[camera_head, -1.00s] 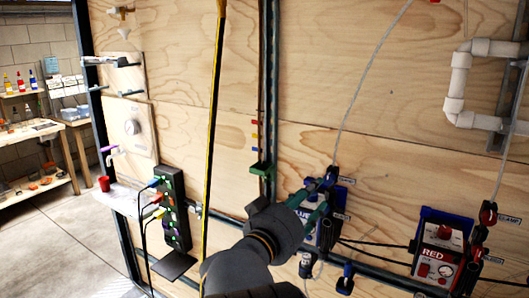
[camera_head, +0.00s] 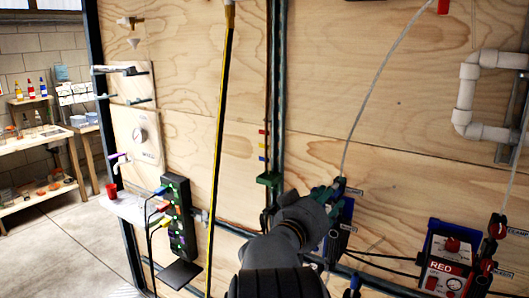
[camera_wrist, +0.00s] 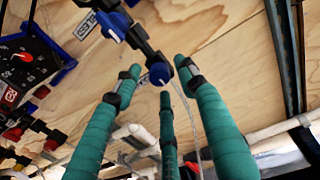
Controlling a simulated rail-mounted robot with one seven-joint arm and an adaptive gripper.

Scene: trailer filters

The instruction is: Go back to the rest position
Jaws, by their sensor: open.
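My gripper (camera_head: 330,194) has green-wrapped fingers. In the head view it is in front of the upper part of the blue-framed box (camera_head: 342,232), and my arm hides much of that box. In the wrist view the fingers of my gripper (camera_wrist: 157,80) are spread open with nothing held between them. A dark valve with a blue knob (camera_wrist: 160,74) shows between and beyond the fingertips. I cannot tell how close the tips are to it.
A red-labelled box (camera_head: 446,270) with hoses and red clamps (camera_head: 496,227) is at the lower right. White pipe (camera_head: 467,95) is at the upper right. A black power strip (camera_head: 180,218) and yellow-black pole (camera_head: 219,150) stand left. Open floor lies at the far left.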

